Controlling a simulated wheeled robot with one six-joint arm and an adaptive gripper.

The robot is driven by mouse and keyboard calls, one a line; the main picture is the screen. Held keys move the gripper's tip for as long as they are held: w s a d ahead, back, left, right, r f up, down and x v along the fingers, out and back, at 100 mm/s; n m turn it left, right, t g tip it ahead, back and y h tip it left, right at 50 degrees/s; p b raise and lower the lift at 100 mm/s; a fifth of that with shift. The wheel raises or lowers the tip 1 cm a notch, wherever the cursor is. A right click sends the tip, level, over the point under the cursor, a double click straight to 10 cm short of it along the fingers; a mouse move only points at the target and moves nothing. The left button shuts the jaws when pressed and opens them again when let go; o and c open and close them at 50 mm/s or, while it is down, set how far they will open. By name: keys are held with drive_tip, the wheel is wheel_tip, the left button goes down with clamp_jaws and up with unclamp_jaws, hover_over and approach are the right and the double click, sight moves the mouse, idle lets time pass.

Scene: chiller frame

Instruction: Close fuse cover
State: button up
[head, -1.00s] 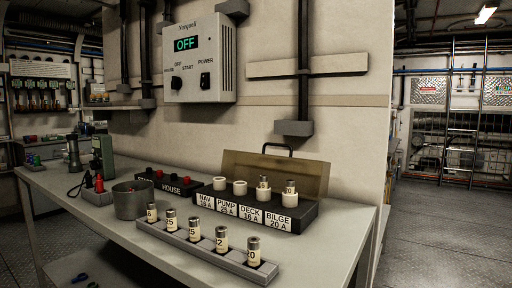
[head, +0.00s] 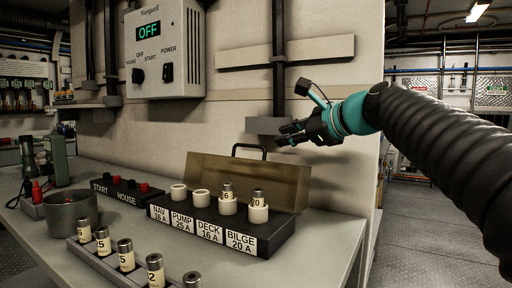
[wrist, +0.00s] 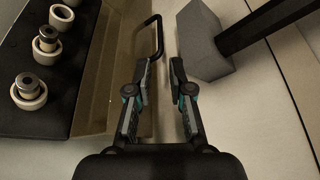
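The fuse cover (head: 283,184) is a translucent brown panel with a black loop handle (head: 249,147). It stands raised at the back of the black fuse box (head: 276,231), leaning near the wall. The handle also shows in the wrist view (wrist: 159,38). Two sockets hold fuses, at DECK and BILGE; the NAV and PUMP sockets look empty. My gripper (head: 284,135) is in the air above and right of the handle, near the wall. In the wrist view my gripper (wrist: 161,68) has its fingers apart with nothing between them; the handle is just left of and beyond the fingertips.
A grey fuse rack (head: 108,266) with several labelled fuses stands at the front of the table. A metal cup (head: 72,212) and START/HOUSE switch strip (head: 126,190) are to the left. A grey bracket (wrist: 205,42) on a wall conduit is close to my right finger.

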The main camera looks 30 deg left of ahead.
sight(249, 146)
drive_tip(key=shift+w+a+f, duration=0.15)
drive_tip(key=shift+w+a, duration=0.1)
drive_tip(key=shift+w, duration=0.1)
drive_tip(key=p+x, duration=0.1)
drive_tip(key=x, duration=1.2)
drive_tip(key=shift+s+f, duration=0.1)
drive_tip(key=shift+s, duration=0.1)
clamp_jaws()
